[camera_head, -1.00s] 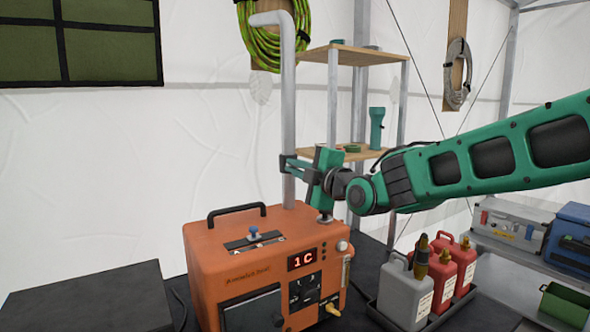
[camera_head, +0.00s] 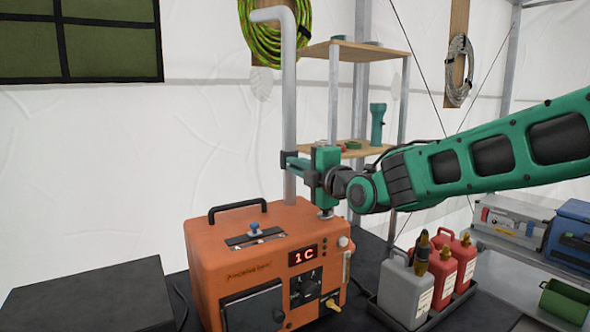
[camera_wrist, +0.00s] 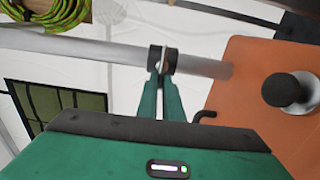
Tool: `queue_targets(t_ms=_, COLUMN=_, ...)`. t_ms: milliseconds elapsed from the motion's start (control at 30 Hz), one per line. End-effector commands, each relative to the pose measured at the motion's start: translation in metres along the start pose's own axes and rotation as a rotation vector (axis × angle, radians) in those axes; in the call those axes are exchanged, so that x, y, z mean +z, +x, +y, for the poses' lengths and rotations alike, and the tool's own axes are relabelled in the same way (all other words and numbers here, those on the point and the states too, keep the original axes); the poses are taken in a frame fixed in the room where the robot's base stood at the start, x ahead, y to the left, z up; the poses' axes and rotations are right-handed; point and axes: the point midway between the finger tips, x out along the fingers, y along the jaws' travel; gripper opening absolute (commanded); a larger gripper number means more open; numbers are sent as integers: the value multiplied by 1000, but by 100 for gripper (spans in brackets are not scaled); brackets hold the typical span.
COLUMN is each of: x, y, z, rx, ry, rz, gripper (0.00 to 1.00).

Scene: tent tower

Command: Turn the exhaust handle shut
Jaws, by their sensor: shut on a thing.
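The orange heater box (camera_head: 225,258) stands on a dark surface with a grey exhaust pipe (camera_head: 289,100) rising from it and bending left at the top. My gripper (camera_head: 287,160) reaches in from the right at the pipe's lower middle. In the wrist view its two black fingertips (camera_wrist: 162,60) are at the pipe (camera_wrist: 90,52), shut on a thin pale piece, which I take to be the exhaust handle (camera_wrist: 163,57). Only a sliver of it shows; the fingers hide the rest, so its angle on the pipe cannot be told.
The box has a black carry handle (camera_head: 238,207), a blue-knobbed lever (camera_head: 254,229) and a display (camera_head: 303,255) reading "1C". A shelf rack (camera_head: 345,152) stands behind my gripper. Grey and red canisters (camera_head: 447,270) stand in a tray at the right. The space left of the pipe is clear.

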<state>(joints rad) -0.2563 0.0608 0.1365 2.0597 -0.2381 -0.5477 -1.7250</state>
Motion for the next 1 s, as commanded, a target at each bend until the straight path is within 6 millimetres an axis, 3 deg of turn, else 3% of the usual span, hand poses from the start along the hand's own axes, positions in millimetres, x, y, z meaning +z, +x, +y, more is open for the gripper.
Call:
queue_targets(t_ms=33, x=3, y=-1, z=-8, rx=-17, ry=1, rz=-5, gripper=11)
queue_targets(t_ms=100, x=3, y=-1, z=-8, rx=-15, ry=0, rz=-5, gripper=25)
queue_targets(t_ms=467, x=1, y=-4, z=-3, rx=-6, ry=0, rz=-2, gripper=25)
queue_targets(t_ms=633, x=2, y=-24, z=-2, rx=-5, ry=-1, rz=-3, gripper=25)
queue_targets(t_ms=1000, x=2, y=-88, z=-4, rx=-8, ry=0, rz=-4, gripper=25)
